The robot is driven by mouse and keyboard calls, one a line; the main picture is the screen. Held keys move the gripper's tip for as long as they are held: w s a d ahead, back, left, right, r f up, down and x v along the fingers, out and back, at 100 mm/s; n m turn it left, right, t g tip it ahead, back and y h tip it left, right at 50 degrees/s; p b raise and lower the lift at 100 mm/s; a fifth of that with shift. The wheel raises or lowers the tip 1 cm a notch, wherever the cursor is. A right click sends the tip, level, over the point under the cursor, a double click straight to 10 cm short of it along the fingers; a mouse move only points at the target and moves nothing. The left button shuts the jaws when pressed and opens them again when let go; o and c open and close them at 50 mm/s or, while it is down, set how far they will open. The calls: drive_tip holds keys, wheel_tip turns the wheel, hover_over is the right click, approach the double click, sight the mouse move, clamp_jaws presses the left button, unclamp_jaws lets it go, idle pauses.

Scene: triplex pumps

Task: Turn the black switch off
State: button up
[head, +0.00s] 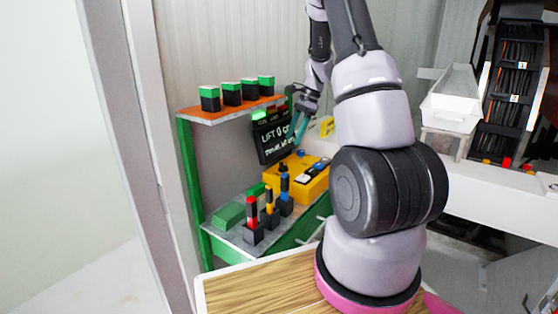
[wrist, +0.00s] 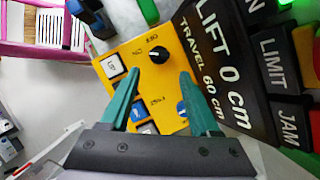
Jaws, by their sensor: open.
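The black switch (wrist: 159,53) is a round knob with a pale pointer line, on the face of a yellow control box (wrist: 163,84). In the head view the yellow box (head: 270,184) stands on the green bench, with the black switch (head: 283,169) on its top. My gripper (wrist: 160,74) is open, with its teal fingertips apart just short of the knob in the wrist view. Nothing is between the fingers. In the head view my gripper (head: 299,125) is above the box, in front of the display. Small printed labels beside the knob are hard to read.
A black display (wrist: 222,70) reading "LIFT 0 cm" stands close beside the box. The box also carries a blue knob (wrist: 183,108) and a white button (wrist: 112,66). Red, yellow and blue posts (head: 252,215) stand in front, and a shelf (head: 232,111) with green-topped blocks is above left.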

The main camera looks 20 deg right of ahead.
sight(283, 163)
drive_tip(key=x, duration=0.9)
drive_tip(key=shift+a+f, duration=0.15)
drive_tip(key=shift+f, duration=0.2)
clamp_jaws()
drive_tip(key=m+t, duration=0.1)
drive_tip(key=m, duration=0.2)
drive_tip(key=m+t, duration=0.1)
drive_tip(key=m, duration=0.2)
drive_tip(key=shift+s+h, duration=0.2)
drive_tip(key=shift+h, duration=0.1)
drive_tip(key=m+t, duration=0.1)
drive_tip(key=m, duration=0.2)
drive_tip(key=m+t+h, duration=0.1)
drive_tip(key=m, duration=0.1)
drive_tip(key=shift+s+a+m, duration=0.1)
drive_tip(key=shift+m, duration=0.3)
